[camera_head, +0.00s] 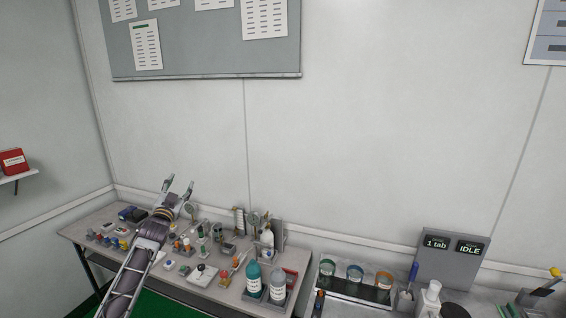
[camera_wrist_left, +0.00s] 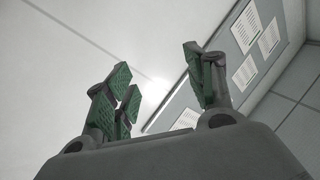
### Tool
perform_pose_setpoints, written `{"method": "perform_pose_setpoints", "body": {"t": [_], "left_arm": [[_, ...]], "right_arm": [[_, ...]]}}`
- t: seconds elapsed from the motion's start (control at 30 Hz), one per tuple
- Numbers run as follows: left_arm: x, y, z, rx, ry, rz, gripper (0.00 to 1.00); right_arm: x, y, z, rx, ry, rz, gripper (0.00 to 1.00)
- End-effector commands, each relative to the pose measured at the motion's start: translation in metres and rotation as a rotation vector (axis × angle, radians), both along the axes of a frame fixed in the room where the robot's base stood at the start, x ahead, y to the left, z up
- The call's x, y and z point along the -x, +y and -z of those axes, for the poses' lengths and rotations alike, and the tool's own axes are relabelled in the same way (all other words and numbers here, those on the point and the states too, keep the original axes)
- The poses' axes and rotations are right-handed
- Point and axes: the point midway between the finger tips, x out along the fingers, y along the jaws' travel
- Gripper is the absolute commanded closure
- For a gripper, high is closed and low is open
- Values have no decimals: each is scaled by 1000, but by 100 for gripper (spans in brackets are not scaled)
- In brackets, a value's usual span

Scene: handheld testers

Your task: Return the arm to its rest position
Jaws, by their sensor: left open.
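My left arm comes in from the lower left in the head view and reaches up over the left table. Its gripper (camera_head: 179,184) is raised above the table's back edge, with the two fingers spread apart and nothing between them. In the left wrist view the gripper (camera_wrist_left: 160,92) shows its green finger pads wide apart and empty, against the wall and the notice board (camera_wrist_left: 238,60). My right gripper is in neither view.
The left table (camera_head: 225,292) is crowded with small devices, bottles and holders. Two bottles (camera_head: 253,279) stand at its front right. A second bench at right holds a row of cups (camera_head: 355,272) and a grey display (camera_head: 452,262) reading "1 tab" and "IDLE".

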Motion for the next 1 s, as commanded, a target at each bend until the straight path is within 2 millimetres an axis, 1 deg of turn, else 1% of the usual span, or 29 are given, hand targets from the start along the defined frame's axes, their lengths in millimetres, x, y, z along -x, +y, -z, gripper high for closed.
{"method": "perform_pose_setpoints", "body": {"t": [0.27, 0.3, 0.47, 0.57, 0.6, 0.67, 0.7, 0.77, 0.8, 0.87, 0.9, 0.97, 1.0], "left_arm": [[-5, 9, 31, 174, 137, -13, 45], [-4, 8, 46, 175, 155, -15, 45], [-1, 6, 90, 181, 212, -20, 45], [3, 4, 122, 186, 254, -23, 45], [5, 3, 137, 189, 275, -25, 45], [9, 2, 159, 193, 304, -29, 45], [13, 1, 177, 196, 329, -31, 45], [19, -1, 203, 200, 365, -34, 45], [24, -2, 221, 204, 389, -37, 45], [32, -4, 248, 209, 426, -41, 45], [37, -5, 265, 212, 450, -44, 45], [47, -7, 292, 216, 486, -48, 45], [53, -8, 309, 219, 510, -49, 45]], "right_arm": [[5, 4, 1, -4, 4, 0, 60], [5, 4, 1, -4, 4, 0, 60], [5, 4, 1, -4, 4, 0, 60], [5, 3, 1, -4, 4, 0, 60], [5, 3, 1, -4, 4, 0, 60], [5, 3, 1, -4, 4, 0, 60], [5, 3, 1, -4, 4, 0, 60], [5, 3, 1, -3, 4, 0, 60], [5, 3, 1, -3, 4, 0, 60], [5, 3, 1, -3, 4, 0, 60], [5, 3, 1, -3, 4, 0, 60], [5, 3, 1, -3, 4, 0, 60], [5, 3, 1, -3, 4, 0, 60]]}}
